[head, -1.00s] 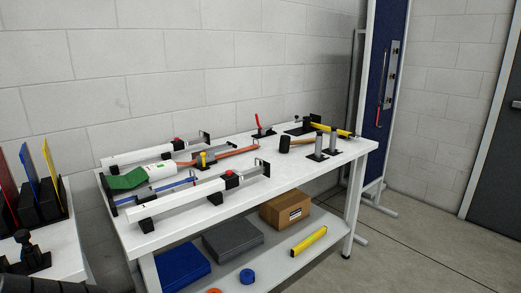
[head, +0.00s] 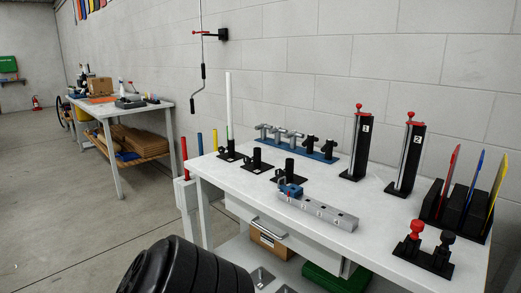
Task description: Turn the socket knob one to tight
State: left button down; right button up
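Three short black sockets on dark square plates stand along the left part of the white table: one (head: 229,150) with a tall white rod (head: 229,105) upright at it, a middle one (head: 257,159) and a nearer one (head: 289,171). Small white marks on the plates are too small to read. I cannot make out a separate knob on the first socket or how tight it is. Neither gripper is in view.
A grey numbered block (head: 325,212) with a blue piece (head: 290,188) lies in front. A blue rail (head: 305,148) of T-handles, black towers (head: 356,148) (head: 406,160) and red and black knobs (head: 416,228) (head: 447,239) stand on the table (head: 370,215).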

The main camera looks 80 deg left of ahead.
aim_at(221, 150)
jog(key=u, duration=2.45)
